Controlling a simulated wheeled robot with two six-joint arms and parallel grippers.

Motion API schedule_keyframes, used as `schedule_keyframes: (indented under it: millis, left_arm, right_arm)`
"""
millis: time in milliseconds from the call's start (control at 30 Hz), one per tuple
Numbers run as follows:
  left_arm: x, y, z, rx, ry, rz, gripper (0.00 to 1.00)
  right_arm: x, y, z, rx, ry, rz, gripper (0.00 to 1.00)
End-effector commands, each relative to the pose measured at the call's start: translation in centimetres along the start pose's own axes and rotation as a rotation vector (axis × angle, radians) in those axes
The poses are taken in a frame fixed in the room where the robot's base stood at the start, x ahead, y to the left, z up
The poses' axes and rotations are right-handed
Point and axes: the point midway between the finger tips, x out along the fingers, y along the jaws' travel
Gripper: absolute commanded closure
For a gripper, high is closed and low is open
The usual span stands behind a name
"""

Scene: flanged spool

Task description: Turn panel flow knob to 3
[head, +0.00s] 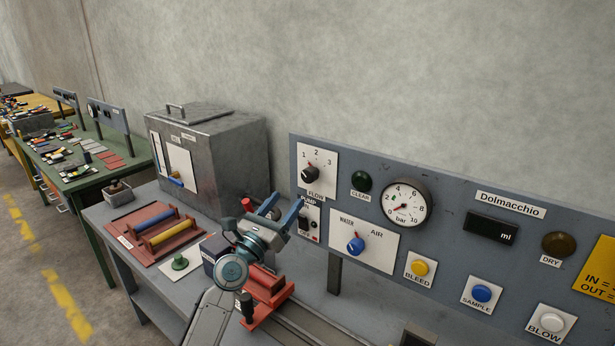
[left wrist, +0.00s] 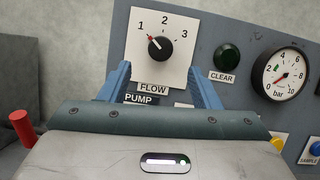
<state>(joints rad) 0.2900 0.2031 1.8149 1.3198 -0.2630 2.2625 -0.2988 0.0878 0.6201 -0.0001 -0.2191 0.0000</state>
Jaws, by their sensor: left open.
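The black flow knob (head: 310,174) sits on a white plate marked 1, 2 and 3 at the left end of the grey panel (head: 460,200). In the left wrist view the flow knob (left wrist: 160,48) has its red pointer turned up and left, toward the 1. My left gripper (head: 281,207) is below and left of the knob in the head view. In the left wrist view the blue fingers of my left gripper (left wrist: 161,76) are apart, one on each side below the knob, with nothing between them. My right gripper is not in view.
Beside the knob are a green CLEAR button (head: 362,182), a pressure gauge (head: 404,204) and the PUMP switch (head: 308,222). The blue WATER/AIR knob (head: 355,245) is lower right. A metal box (head: 225,150) and a red rack (head: 150,242) stand left on the bench.

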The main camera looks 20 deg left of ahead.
Motion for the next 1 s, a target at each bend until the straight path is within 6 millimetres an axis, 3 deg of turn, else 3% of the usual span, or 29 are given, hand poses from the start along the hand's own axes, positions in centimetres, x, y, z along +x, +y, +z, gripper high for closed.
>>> schedule_keyframes:
  millis: [500,700,967,1000]
  left_arm:
    - [8.8,-0.1,0.0,0.003,0.002,-0.002,0.43]
    - [10.0,-0.1,-0.1,0.005,0.003,-0.002,0.43]
    - [10.0,-0.1,-0.1,0.006,0.003,-0.002,0.43]
    - [10.0,-0.1,-0.1,0.006,0.003,-0.002,0.51]
  right_arm:
    - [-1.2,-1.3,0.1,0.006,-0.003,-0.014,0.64]
    - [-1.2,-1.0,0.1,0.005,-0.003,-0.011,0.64]
    - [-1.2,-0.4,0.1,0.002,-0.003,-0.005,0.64]
    - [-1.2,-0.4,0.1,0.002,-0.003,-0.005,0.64]
